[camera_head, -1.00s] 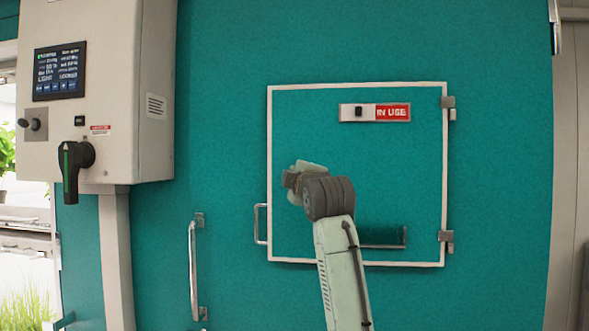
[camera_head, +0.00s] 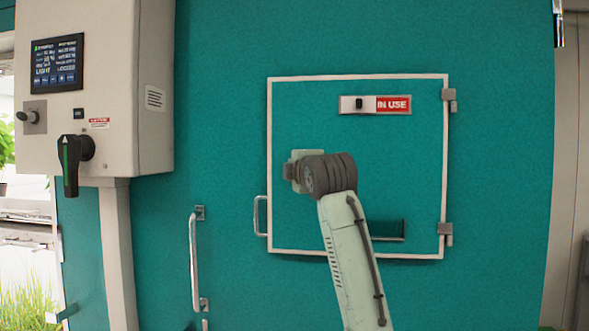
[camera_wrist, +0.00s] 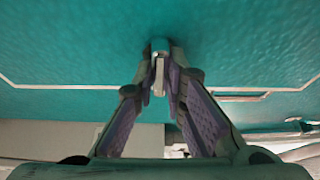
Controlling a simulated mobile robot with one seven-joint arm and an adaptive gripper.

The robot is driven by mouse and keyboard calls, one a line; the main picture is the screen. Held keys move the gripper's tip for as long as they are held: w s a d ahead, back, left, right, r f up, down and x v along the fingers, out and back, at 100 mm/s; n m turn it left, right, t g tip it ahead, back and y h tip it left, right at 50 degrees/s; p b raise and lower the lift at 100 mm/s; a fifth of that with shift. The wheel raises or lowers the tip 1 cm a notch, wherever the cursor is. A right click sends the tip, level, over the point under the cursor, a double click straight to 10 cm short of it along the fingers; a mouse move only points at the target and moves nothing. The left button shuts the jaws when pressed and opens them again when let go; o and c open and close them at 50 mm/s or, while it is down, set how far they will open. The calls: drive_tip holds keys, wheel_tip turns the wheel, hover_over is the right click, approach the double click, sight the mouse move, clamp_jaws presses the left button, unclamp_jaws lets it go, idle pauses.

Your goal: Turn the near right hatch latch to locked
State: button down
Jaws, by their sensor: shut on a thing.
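The hatch (camera_head: 400,170) is a teal square panel with a white border, closed in the teal wall. Its latch is hidden behind my wrist in the head view. In the wrist view, a small grey latch handle (camera_wrist: 159,72) sticks out from the teal panel between my fingertips. My gripper (camera_wrist: 160,82) is shut on this handle, with one finger on each side. In the head view my arm reaches up to the hatch's left part and hides the fingers. The latch's exact turn angle cannot be told.
A red "IN USE" sign (camera_head: 393,104) sits high on the hatch, with hinges (camera_head: 449,95) on its right edge. A handle (camera_head: 260,216) is at its left edge. A long door handle (camera_head: 195,262) and a control box (camera_head: 125,100) are further left.

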drive_tip(key=c, duration=1.6)
unclamp_jaws()
drive_tip(key=shift+a, duration=0.1)
drive_tip(key=shift+c, duration=0.2)
drive_tip(key=v, duration=1.2)
